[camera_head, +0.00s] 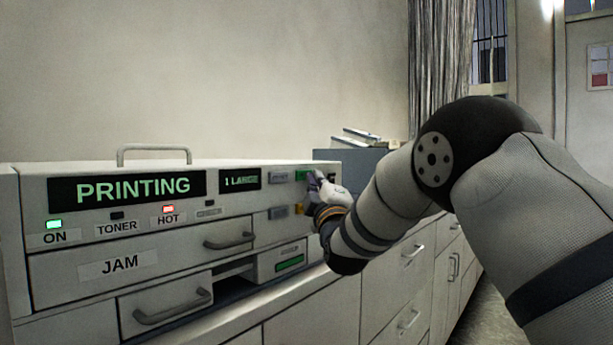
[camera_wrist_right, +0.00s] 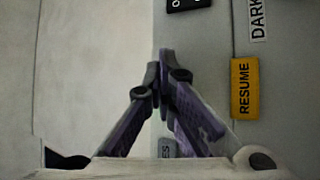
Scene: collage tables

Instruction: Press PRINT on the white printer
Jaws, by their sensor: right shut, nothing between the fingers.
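The white printer (camera_head: 100,255) stands on the counter at left in the head view. Its display (camera_head: 127,188) reads "PRINTING" and a smaller display (camera_head: 240,179) reads "1 LARGE". A green button (camera_head: 301,175) is on the panel's upper right; its label is hidden or too small to read. My right gripper (camera_head: 314,180) is shut and empty, its tips at the panel beside the green button; I cannot tell whether they touch it. In the right wrist view the shut fingertips (camera_wrist_right: 162,72) are over the printer face, left of a yellow RESUME button (camera_wrist_right: 245,88). My left gripper is out of view.
The ON light (camera_head: 54,224) is green and the HOT light (camera_head: 168,209) is red. A JAM drawer (camera_head: 110,264) and other drawers have protruding handles. A grey box (camera_head: 375,165) with papers stands behind the gripper.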

